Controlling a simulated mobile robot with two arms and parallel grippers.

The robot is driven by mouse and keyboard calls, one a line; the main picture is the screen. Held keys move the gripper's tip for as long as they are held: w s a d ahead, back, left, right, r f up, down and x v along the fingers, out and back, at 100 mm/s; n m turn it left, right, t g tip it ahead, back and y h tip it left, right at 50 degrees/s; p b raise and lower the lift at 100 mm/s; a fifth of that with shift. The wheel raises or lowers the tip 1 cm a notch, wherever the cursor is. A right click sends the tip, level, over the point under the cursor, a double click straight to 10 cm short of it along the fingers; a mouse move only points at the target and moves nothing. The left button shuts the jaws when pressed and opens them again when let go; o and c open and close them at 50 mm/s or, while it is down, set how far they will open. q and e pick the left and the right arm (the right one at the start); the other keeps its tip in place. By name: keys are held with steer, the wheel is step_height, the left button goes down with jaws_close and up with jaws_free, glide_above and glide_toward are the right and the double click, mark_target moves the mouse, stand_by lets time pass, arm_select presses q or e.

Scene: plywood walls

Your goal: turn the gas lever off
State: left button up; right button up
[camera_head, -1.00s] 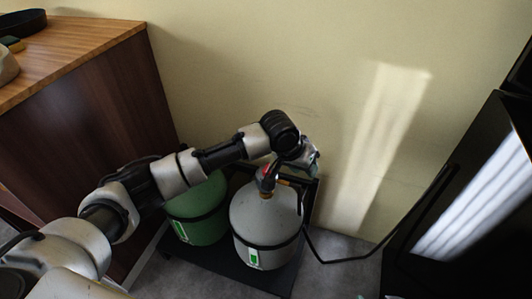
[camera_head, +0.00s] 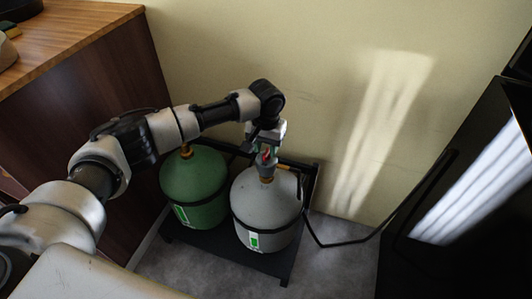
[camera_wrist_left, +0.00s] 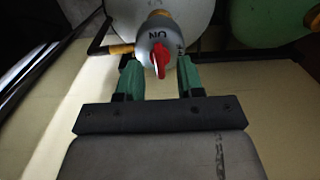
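The gas lever is a small red lever (camera_head: 266,157) on the grey regulator on top of the grey gas cylinder (camera_head: 266,205). In the left wrist view the red lever (camera_wrist_left: 161,58) sits on the round grey regulator (camera_wrist_left: 152,34), where an "ON" mark shows upside down. My left gripper (camera_head: 266,150) points down at the regulator. Its two green fingers (camera_wrist_left: 159,72) are apart, one on each side of the lever and close to the regulator's edge. I cannot tell whether they touch it. The lever stands between them, not clamped. My right gripper is not in view.
A green cylinder (camera_head: 196,190) stands left of the grey one on a dark rack (camera_head: 225,246). A black hose (camera_head: 345,241) runs right toward a black appliance (camera_head: 455,200). A wooden-topped cabinet (camera_head: 80,45) is at left, and the wall (camera_head: 330,100) is behind.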

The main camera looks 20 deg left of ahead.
arm_select(q)
steer(key=shift+f, duration=1)
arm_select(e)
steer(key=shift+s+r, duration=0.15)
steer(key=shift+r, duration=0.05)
arm_select(q)
jaws_close()
steer(key=shift+r, duration=0.15)
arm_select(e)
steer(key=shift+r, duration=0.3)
